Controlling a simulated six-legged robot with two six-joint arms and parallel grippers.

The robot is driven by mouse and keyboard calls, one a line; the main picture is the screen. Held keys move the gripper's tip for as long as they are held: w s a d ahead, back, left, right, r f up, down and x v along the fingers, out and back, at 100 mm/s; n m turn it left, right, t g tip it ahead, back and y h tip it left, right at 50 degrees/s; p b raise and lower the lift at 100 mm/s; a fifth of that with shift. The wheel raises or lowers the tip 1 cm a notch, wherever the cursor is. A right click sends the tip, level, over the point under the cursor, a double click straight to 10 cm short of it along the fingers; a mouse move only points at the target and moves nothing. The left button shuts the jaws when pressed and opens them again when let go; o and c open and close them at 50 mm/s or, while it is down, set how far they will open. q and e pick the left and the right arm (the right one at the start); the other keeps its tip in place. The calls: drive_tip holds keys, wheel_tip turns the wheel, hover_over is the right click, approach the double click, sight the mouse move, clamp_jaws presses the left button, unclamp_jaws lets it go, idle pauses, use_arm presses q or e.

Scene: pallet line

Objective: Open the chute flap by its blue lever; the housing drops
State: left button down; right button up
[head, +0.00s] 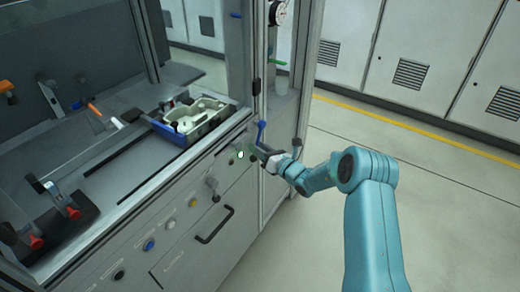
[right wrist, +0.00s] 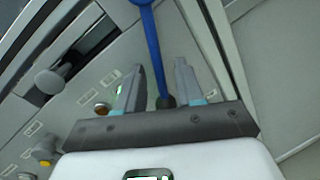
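The blue lever (head: 261,132) stands upright at the right corner post of the workstation. My right gripper (head: 258,153) is just below its upper end. In the right wrist view, the blue lever (right wrist: 153,45) runs down between the two spread fingers of my right gripper (right wrist: 160,72) to a dark round base. The fingers stand apart on either side; I cannot tell whether either touches it. A pale housing (head: 196,115) lies in a blue-edged tray (head: 172,136) on the workstation. I cannot make out the chute flap. My left gripper is not in view.
The front panel has knobs, a yellow button (head: 193,203), a blue button (head: 149,245) and a black handle (head: 214,226). Red-tipped clamps (head: 72,211) stand at the left. A metal post (head: 268,60) rises behind the lever. Open floor lies right.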

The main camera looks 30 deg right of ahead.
clamp_jaws()
idle(1.4)
